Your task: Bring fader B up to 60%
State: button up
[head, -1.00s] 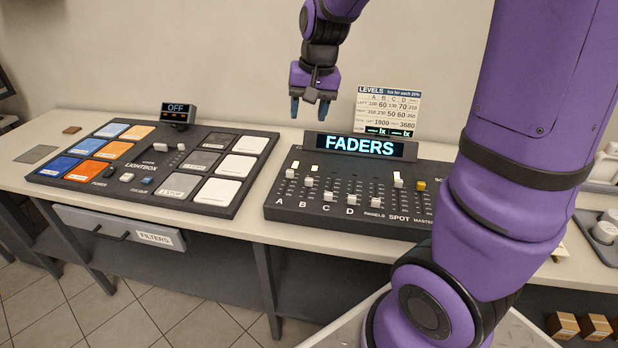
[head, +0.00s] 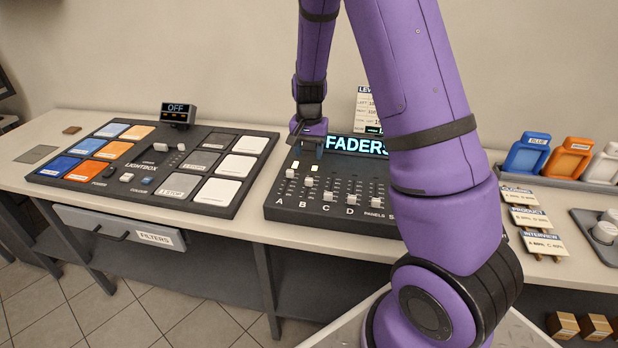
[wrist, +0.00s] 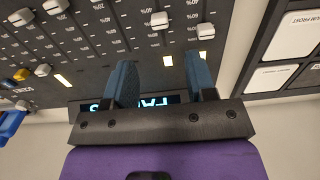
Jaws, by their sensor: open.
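Fader B (head: 308,182) is a white cap on the dark fader console, second from the left, just right of fader A (head: 290,173). Both caps stand partway along their slots, higher than the caps of C and D. In the wrist view, which sees the console upside down, B's cap (wrist: 159,19) lies beyond the fingertips and A's cap (wrist: 205,30) to its right. My gripper (wrist: 158,60) is open and empty, its blue fingers apart on either side of B's column. In the head view my gripper (head: 308,152) hangs over the console's back, left of the FADERS sign (head: 356,146). B's exact percentage is unreadable.
Cap C (head: 328,196) and cap D (head: 351,199) stand lower to the right. The lightbox panel (head: 160,165) lies left of the console. My arm hides the console's right side and much of the levels card (head: 365,98). Blue and orange bins stand at right.

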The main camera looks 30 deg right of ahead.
aim_at(309, 178)
notch_tip(309, 178, down, 10)
jog(key=shift+r, duration=0.25)
jog(key=shift+c, duration=0.5)
